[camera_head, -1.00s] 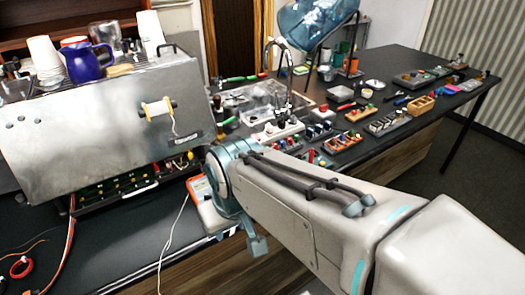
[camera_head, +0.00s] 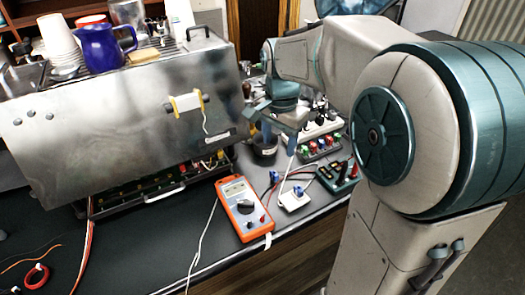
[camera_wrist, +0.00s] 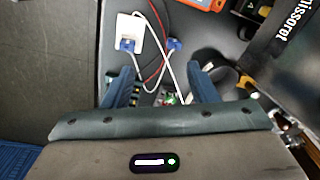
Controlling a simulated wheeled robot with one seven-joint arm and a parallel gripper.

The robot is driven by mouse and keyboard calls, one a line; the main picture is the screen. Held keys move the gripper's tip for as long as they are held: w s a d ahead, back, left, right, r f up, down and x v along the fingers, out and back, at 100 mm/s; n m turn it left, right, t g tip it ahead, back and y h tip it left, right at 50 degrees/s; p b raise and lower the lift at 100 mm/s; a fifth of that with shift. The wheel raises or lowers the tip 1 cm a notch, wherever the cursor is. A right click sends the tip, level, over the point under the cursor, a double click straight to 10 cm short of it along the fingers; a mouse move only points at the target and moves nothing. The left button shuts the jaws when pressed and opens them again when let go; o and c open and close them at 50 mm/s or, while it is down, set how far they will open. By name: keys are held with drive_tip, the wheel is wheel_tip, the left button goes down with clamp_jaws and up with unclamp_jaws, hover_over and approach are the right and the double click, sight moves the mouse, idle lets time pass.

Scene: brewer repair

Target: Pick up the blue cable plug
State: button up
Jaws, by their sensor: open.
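Two small blue pieces are in view, and I cannot tell for sure which is the cable plug. One blue piece (camera_head: 275,177) lies on the dark bench just left of a white box (camera_head: 294,201); it also shows in the wrist view (camera_wrist: 174,43). The other blue piece (camera_head: 298,190) is on the white box, and it shows in the wrist view too (camera_wrist: 127,44). A white cable (camera_wrist: 165,50) runs from the box area. My gripper (camera_wrist: 160,68) is open and empty, pointing down above the bench near both pieces. It also shows in the head view (camera_head: 278,135).
An orange multimeter (camera_head: 243,208) lies left of the white box. A green-black device (camera_head: 337,177) with red and black leads is on the right. The metal brewer (camera_head: 120,100) stands at the left. A dark round container (camera_head: 264,148) stands behind the pieces.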

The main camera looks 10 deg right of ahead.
drive_tip(key=w+f+m, duration=0.2)
drive_tip(key=w+m, duration=0.1)
drive_tip(key=w, duration=0.2)
hover_over(274, 173)
drive_tip(key=shift+g, duration=0.4)
drive_tip(key=f, duration=0.8)
drive_tip(key=shift+w+a, duration=0.2)
drive_tip(key=f, duration=0.1)
drive_tip(key=f+p, duration=0.1)
drive_tip(key=f, duration=0.2)
drive_tip(key=shift+s+d+f, duration=0.2)
drive_tip(key=shift+d, duration=0.1)
drive_tip(key=shift+f, duration=0.5)
drive_tip(key=c, duration=1)
